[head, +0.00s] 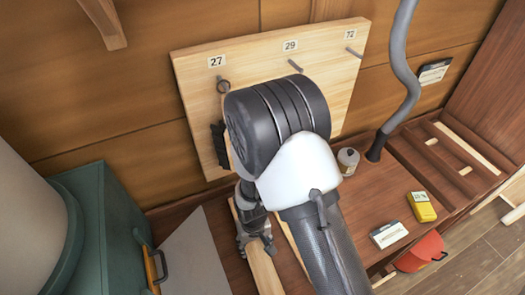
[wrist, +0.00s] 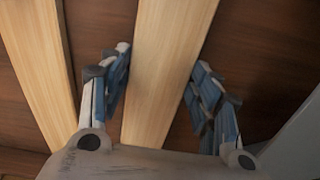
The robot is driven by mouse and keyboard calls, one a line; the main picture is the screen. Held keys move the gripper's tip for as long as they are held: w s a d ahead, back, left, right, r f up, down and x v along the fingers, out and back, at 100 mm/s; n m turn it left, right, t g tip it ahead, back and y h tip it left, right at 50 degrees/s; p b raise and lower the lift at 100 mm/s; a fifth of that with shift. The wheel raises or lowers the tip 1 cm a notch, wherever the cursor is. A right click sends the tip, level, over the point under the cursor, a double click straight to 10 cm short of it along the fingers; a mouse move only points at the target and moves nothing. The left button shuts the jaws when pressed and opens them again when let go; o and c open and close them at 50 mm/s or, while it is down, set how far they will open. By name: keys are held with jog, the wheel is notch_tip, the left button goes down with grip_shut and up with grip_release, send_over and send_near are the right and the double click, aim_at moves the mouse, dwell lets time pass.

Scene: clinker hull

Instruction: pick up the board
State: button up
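A light wooden board (wrist: 165,65) runs between the two fingers of my gripper (wrist: 160,60) in the wrist view. The fingers stand apart, one on each side of it, with a gap on both sides. In the head view the near part of this board (head: 264,270) shows below my gripper (head: 255,238), over the brown bench top. My arm hides much of the area there. A second light wooden strip (wrist: 38,65) lies to the left in the wrist view, outside the fingers.
A numbered peg panel (head: 345,75) stands against the wall behind my arm. A green box (head: 95,215) and a grey sheet (head: 190,255) are at left. A small jar (head: 348,160), a yellow device (head: 421,207) and a white box (head: 389,234) are at right on the bench.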

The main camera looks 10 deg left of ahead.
jog(key=c, duration=0.6)
jog(key=shift+c, duration=0.2)
